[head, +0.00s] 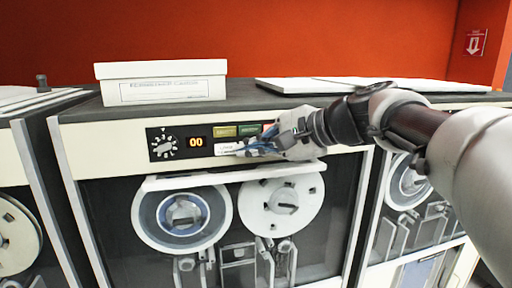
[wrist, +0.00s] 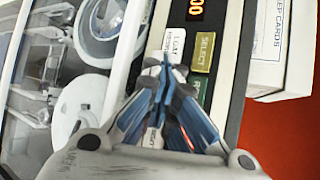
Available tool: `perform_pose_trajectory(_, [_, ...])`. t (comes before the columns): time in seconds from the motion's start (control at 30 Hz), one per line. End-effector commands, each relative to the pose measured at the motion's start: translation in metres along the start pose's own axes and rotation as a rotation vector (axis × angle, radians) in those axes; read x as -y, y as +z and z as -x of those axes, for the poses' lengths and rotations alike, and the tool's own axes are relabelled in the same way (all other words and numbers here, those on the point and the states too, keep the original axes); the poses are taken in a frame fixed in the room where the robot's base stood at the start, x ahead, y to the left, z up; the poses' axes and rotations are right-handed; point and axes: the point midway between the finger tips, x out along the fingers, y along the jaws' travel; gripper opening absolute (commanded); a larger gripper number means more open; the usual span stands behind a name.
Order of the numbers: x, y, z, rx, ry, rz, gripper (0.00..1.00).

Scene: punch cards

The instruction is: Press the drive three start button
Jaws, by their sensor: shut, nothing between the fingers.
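The middle tape drive's control panel (head: 178,145) has a dial, a lit "00" display and a row of coloured buttons. No drive number is readable. A green button (head: 250,130), its label mostly hidden, sits right of the yellow SELECT button (head: 225,131); the green one also shows in the wrist view (wrist: 198,86), partly behind my fingers. A white LOAD button (wrist: 173,43) is below SELECT. My gripper (wrist: 165,64) is shut and empty, its blue fingertips over the panel near the white button's edge. In the head view my gripper (head: 244,150) covers the panel's right part. Contact cannot be told.
A white card box (head: 163,83) stands on the drive's top at left, and a flat white stack (head: 330,85) lies at right. Two tape reels (head: 182,217) sit below the panel. More drives stand at left and right.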

Motion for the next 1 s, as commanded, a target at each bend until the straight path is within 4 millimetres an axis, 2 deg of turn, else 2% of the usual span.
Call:
perform_pose_trajectory(0.57, [0.001, -0.002, -0.002, -0.001, -0.001, 0.0, 0.0])
perform_pose_trajectory(1.0, [-0.009, 0.008, 0.011, -0.001, -0.001, 0.001, 0.0])
